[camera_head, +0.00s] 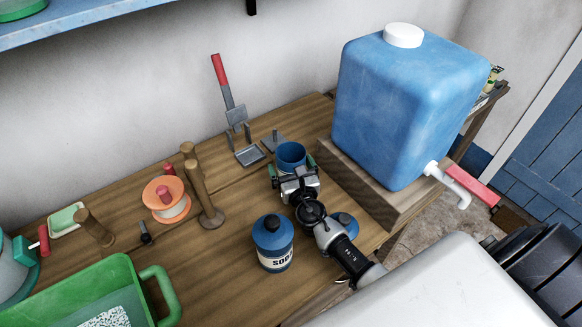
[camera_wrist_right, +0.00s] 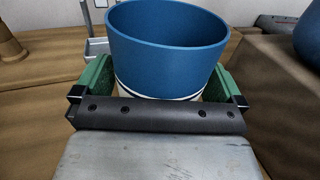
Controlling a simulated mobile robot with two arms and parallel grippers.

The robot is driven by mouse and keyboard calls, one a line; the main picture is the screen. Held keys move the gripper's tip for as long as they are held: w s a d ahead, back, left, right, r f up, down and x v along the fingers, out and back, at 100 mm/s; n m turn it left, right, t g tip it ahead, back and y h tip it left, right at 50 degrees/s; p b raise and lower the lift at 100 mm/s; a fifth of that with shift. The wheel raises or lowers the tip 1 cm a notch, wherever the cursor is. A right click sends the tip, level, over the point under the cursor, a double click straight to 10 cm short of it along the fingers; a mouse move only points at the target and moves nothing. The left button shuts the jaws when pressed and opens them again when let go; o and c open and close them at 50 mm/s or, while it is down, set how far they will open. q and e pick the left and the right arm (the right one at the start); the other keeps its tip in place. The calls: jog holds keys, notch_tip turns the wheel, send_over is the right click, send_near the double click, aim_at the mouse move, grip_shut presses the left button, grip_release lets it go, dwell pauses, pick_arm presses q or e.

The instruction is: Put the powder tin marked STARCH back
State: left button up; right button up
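My right gripper (camera_head: 291,166) has its two fingers on opposite sides of an open blue tin (camera_head: 290,154), with no gap visible at the pads. In the right wrist view, the tin (camera_wrist_right: 165,50) stands upright between the green pads, a white line below its blue upper part. Its label is hidden, so I cannot read STARCH on it. A second blue tin (camera_head: 273,242), lidded and marked SODA, stands on the wooden bench nearer the front. A flat round blue piece, perhaps a lid (camera_head: 345,222), lies partly behind my right arm. My left gripper is out of view.
A big blue water container (camera_head: 405,105) with a tap stands on a wooden block (camera_head: 365,190) to the right. A metal stand with a red handle (camera_head: 235,105), wooden pegs (camera_head: 203,185), an orange spool (camera_head: 166,198) and a green basket (camera_head: 95,275) occupy the left.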

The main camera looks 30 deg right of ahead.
jog(key=shift+r, duration=0.2)
jog(key=s, duration=0.3)
jog(key=s+a, duration=0.1)
jog(key=s, duration=0.3)
jog(key=shift+s+a, duration=0.2)
jog(key=shift+s, duration=0.05)
